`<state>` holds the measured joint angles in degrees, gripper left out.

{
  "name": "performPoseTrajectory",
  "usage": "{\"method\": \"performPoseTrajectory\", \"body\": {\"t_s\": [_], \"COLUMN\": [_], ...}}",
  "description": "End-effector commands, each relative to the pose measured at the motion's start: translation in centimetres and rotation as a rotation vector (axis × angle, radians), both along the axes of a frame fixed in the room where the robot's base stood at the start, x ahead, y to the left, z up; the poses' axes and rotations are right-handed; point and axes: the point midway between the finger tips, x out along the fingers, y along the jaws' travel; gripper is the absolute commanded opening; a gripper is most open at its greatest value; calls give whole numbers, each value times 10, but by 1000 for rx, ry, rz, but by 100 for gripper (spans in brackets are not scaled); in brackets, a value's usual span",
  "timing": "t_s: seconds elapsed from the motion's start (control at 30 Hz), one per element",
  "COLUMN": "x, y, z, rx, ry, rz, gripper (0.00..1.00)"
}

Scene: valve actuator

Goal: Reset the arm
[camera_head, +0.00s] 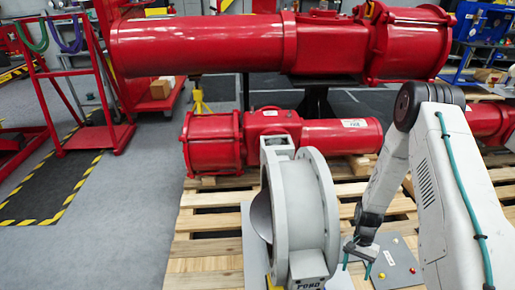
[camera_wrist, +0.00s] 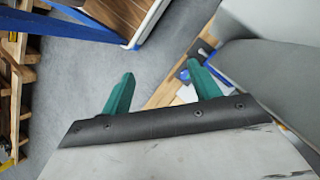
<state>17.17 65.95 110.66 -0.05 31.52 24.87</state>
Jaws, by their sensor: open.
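My white arm (camera_head: 445,170) stands at the right of the head view, bent at a dark elbow joint. My gripper (camera_head: 358,262) hangs low beside the grey flanged valve body (camera_head: 305,210), just to its right. In the wrist view, the two green fingers of my gripper (camera_wrist: 160,92) are spread apart with nothing between them. The gripper is open and empty. A grey plate (camera_head: 398,265) with small red and yellow buttons lies right next to the gripper; I cannot tell whether they touch.
Red actuator cylinders (camera_head: 200,45) lie behind the valve, one raised high and a smaller one (camera_head: 340,136) on the wooden pallet (camera_head: 205,222). A red cart (camera_head: 95,135) stands at the left. Grey floor (camera_head: 110,240) is clear at the front left.

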Motion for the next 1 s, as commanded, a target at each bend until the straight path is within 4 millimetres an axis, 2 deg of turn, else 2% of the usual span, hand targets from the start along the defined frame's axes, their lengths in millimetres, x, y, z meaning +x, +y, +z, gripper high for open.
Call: {"method": "performPoseTrajectory", "body": {"t_s": [0.03,0.1,0.27,0.5,0.67,0.8,1.0], "x": [8,12,15,-1,-24,-49,-92], "y": [1,5,15,35,49,62,79], "z": [33,71,158,275,342,393,451], "rx": [12,32,69,109,124,130,122], "ry": [-6,-6,-16,-50,-86,-127,-201], "rz": [34,80,181,320,403,472,559], "gripper": [62,62,62,62,62,62,62]}}
